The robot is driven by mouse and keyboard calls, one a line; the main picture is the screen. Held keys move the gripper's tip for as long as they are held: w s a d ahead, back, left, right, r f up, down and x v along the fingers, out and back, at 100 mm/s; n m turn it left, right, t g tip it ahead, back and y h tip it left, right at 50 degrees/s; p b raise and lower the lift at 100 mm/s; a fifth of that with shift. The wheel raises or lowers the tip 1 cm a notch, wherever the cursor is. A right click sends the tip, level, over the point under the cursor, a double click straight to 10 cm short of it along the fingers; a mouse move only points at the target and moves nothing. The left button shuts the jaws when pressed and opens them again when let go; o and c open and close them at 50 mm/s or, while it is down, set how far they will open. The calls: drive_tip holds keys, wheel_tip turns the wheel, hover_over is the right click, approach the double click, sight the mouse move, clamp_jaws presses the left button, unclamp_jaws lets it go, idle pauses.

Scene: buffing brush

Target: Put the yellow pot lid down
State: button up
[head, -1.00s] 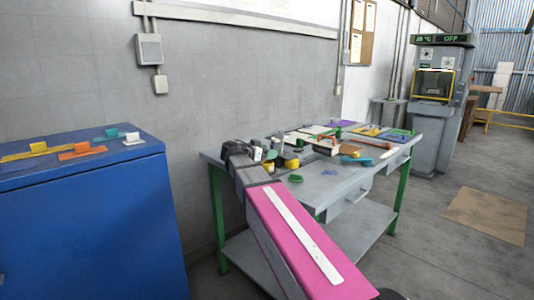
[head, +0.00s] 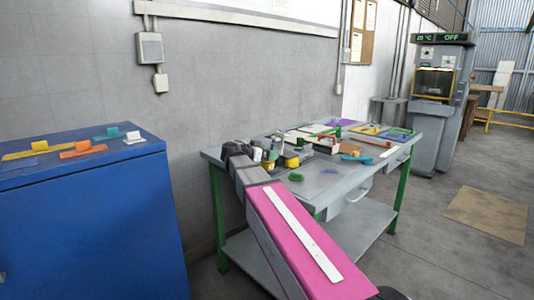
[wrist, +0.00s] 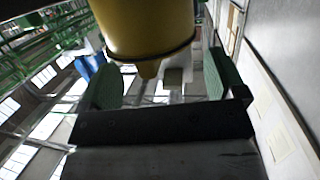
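A yellow round piece with a dark rim and a small nub (wrist: 147,35) fills the upper middle of the wrist view. I take it for the pot lid, but its whole shape is cut off. My gripper (wrist: 162,85) shows two green finger pads spread wide on either side below it, with no clear contact on the piece. In the head view my gripper (head: 262,156) is small, above the near left end of the table. A yellow piece (head: 292,162) shows just right of it. Whether this is the lid or the pot is too small to tell.
The grey worktable (head: 335,190) with green legs holds several coloured tools and parts, mostly toward the back and right. Its front middle is fairly clear. A blue cabinet (head: 85,220) with small coloured pieces on top stands at the left. A grey wall (head: 230,80) runs close behind.

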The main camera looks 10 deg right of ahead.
drive_tip(key=shift+d+f, duration=0.1)
drive_tip(key=shift+f, duration=0.35)
drive_tip(key=shift+r, duration=0.45)
drive_tip(key=v, duration=1.2)
drive_tip(key=shift+r, duration=0.4)
